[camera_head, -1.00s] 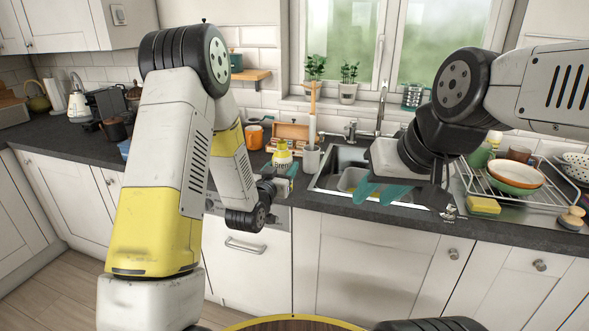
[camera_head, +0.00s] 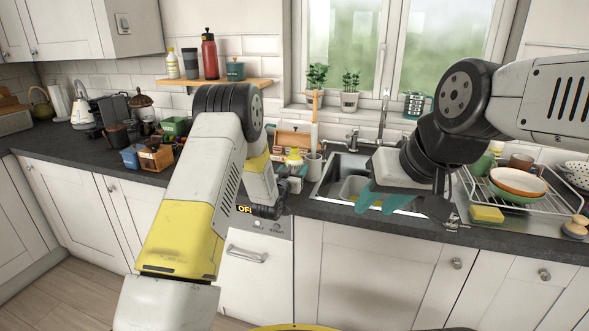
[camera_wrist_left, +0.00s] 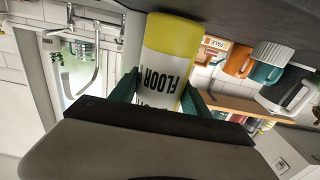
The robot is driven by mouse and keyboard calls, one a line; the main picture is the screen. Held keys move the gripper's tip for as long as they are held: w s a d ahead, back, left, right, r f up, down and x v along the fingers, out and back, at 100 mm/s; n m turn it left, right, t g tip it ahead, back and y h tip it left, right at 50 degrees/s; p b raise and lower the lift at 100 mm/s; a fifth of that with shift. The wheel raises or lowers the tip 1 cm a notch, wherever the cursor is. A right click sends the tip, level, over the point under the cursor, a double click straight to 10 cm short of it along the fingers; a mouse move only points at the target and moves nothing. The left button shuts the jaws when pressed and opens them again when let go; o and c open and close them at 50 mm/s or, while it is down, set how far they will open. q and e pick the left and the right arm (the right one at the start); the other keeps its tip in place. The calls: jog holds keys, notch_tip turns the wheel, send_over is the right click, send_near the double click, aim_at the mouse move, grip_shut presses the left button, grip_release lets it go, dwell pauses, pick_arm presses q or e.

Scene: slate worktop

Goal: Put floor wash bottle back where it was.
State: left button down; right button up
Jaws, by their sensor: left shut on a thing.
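The floor wash bottle (camera_wrist_left: 165,65), white with a yellow end and black FLOOR lettering, is between the teal fingers of my left gripper (camera_wrist_left: 160,98) in the left wrist view. The gripper is shut on it. In the head view, only a small yellow and white part of the bottle (camera_head: 294,158) shows above my left gripper (camera_head: 294,176), near the counter left of the sink; my arm hides much of that area. Whether the bottle touches the counter cannot be told. My right gripper (camera_head: 380,198) is open and empty over the sink's front edge.
A wooden box (camera_head: 292,140) and a grey holder (camera_head: 313,167) crowd the left gripper. A dish rack (camera_head: 540,195) stands right of the sink (camera_head: 345,180).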

pick_arm(q)
jog(key=shift+f, duration=0.15)
jog(key=c, duration=0.5)
grip_release()
